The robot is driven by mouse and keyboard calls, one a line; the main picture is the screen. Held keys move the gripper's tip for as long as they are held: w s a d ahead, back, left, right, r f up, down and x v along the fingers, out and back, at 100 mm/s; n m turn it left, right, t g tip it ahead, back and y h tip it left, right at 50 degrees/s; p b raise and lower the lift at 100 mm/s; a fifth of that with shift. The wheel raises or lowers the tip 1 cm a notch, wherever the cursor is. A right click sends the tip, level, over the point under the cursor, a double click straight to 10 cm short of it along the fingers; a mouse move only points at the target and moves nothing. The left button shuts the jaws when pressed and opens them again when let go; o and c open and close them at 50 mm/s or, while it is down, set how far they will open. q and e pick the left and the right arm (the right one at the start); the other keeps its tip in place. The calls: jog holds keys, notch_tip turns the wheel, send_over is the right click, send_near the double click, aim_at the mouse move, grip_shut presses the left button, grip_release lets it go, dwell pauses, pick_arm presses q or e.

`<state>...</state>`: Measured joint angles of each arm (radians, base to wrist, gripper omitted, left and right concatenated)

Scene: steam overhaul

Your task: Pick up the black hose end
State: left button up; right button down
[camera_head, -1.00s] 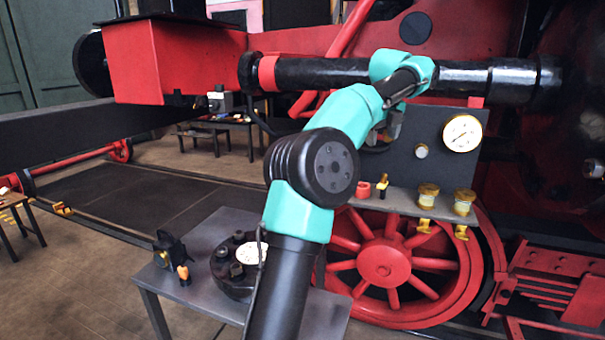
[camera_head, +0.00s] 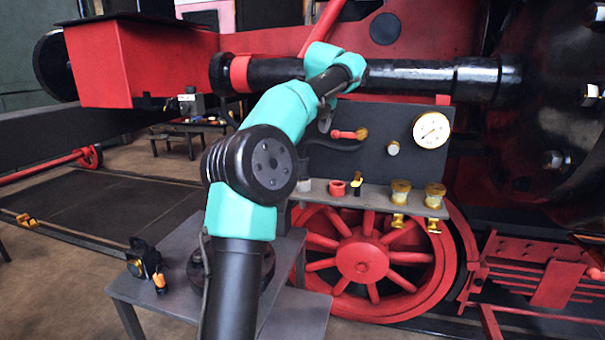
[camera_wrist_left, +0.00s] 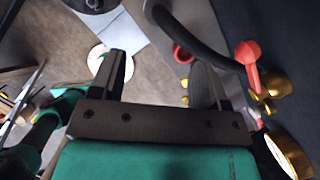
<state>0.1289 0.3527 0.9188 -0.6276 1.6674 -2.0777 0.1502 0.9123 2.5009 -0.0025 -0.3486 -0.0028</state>
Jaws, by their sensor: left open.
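The black hose (camera_head: 343,147) runs along the front of the dark panel, left of and below a red-handled valve (camera_head: 348,134). In the left wrist view the hose (camera_wrist_left: 190,42) curves from the top toward the red handle (camera_wrist_left: 250,62). I cannot tell for sure where its free end is. My left gripper (camera_head: 322,118) is beside the panel's left part, partly hidden by my arm. In the wrist view its jaws (camera_wrist_left: 166,68) are apart, with the hose beyond them. A grey ribbed piece (camera_wrist_left: 203,84) shows by the right finger; whether they touch is unclear.
A shelf (camera_head: 376,200) under the panel holds a red ring (camera_head: 337,188) and two brass fittings (camera_head: 400,192). A round gauge (camera_head: 431,130) is on the panel. A thick black pipe (camera_head: 420,75) crosses above. A small table (camera_head: 180,295) stands at lower left.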

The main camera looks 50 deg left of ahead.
aim_at(304, 159)
pick_arm(q)
jog(key=x, duration=0.9)
jog(key=shift+r, duration=0.1)
jog(key=shift+a+x, duration=0.15)
jog(key=shift+x, duration=1.15)
jog(key=shift+a+x, duration=0.2)
jog(key=shift+x, duration=1.15)
jog(key=shift+s+r, duration=0.1)
jog(key=shift+s, duration=0.1)
jog(key=c, duration=1.1)
jog(key=shift+c, duration=0.2)
jog(key=shift+r, duration=0.2)
